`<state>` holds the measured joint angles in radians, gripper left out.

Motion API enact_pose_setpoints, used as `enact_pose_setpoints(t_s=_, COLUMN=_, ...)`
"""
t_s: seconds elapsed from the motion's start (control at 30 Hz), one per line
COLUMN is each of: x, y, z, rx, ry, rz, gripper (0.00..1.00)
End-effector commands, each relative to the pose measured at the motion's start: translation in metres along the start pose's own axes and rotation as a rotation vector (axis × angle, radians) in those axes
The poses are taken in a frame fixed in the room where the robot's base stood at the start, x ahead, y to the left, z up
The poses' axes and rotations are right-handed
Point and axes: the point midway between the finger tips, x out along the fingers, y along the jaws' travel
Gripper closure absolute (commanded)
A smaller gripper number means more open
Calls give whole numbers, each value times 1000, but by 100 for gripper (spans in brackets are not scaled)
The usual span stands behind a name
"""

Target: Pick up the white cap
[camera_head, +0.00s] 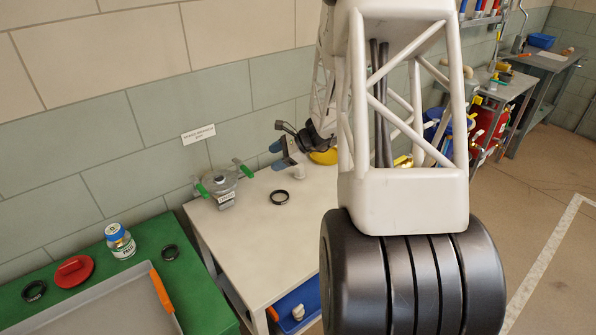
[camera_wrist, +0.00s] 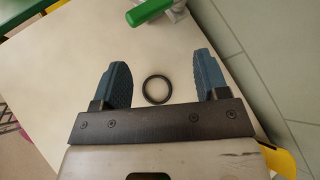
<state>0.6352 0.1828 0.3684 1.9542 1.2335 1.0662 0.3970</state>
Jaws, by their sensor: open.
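My gripper (camera_head: 276,156) is above the back of the pale table, with its two blue fingers apart. In the wrist view its fingers (camera_wrist: 162,62) are open with nothing held between them. A small whitish cylinder (camera_head: 298,172) shows just below and right of the fingers in the head view. It may be the white cap, but it is too small to be sure. It does not show in the wrist view. Another small white piece (camera_head: 298,312) lies in the blue bin under the table; I cannot tell what it is.
A black ring (camera_head: 280,197) lies on the pale table (camera_head: 245,240); in the wrist view the ring (camera_wrist: 157,89) appears between the fingers. A valve with green handles (camera_head: 220,184) stands near the wall. A yellow object (camera_head: 324,157) is right of my gripper. The green bench (camera_head: 205,290) holds several items.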

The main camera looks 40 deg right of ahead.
Motion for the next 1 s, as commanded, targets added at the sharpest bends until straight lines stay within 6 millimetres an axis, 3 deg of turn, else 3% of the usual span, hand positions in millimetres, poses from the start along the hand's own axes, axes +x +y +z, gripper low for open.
enact_pose_setpoints(t_s=0.03, x=-1, y=-6, z=-19, rx=44, ry=-9, rz=-25, gripper=32)
enact_pose_setpoints(t_s=0.4, x=-18, y=-44, z=-145, rx=348, ry=-87, rz=-237, gripper=32)
enact_pose_setpoints(t_s=0.6, x=-28, y=-53, z=-201, rx=469, ry=-122, rz=-330, gripper=32)
enact_pose_setpoints(t_s=0.8, x=-32, y=-55, z=-226, rx=523, ry=-139, rz=-372, gripper=32)
enact_pose_setpoints(t_s=1.0, x=-33, y=-56, z=-228, rx=529, ry=-141, rz=-377, gripper=32)
